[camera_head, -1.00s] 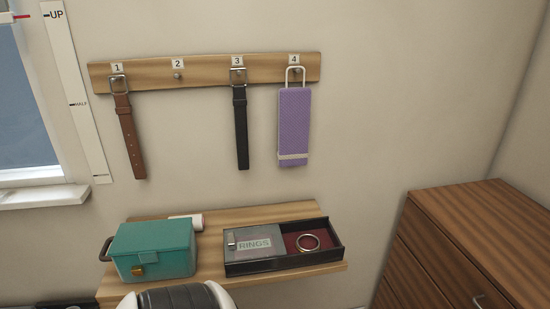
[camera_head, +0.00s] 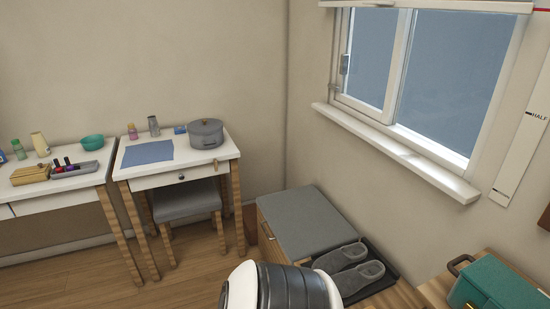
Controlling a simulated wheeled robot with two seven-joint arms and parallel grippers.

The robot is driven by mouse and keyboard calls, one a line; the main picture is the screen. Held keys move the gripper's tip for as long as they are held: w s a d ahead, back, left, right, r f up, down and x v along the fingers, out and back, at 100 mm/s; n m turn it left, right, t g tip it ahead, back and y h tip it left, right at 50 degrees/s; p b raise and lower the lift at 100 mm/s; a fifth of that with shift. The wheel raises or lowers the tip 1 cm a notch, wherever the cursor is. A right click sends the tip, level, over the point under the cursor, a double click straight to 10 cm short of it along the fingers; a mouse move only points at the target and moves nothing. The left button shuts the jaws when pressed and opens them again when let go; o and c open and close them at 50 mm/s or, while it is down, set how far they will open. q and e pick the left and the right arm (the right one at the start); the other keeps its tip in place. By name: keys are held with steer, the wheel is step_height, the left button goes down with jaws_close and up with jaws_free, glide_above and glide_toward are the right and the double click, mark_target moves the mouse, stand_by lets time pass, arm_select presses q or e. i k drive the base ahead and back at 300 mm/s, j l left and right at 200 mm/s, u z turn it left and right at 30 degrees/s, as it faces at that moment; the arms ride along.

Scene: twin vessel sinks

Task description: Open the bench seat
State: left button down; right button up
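The bench seat (camera_head: 312,219) is a low wooden box with a flat grey padded top, in the corner below the window. Its top lies flat and looks shut. Its wooden front (camera_head: 268,240) faces left and carries a small handle. The lower part of the bench is hidden behind a rounded white and black part of mine at the bottom edge. Neither of my grippers shows in this view.
Grey slippers (camera_head: 352,268) lie on a dark tray right of the bench. A teal box (camera_head: 495,286) stands on a wooden shelf at bottom right. A grey stool (camera_head: 186,200) sits under a white table (camera_head: 180,172) bearing a pot (camera_head: 206,133). Floor left of the bench is clear.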

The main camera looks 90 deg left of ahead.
mark_target(304, 222)
steer(key=u, duration=2.65)
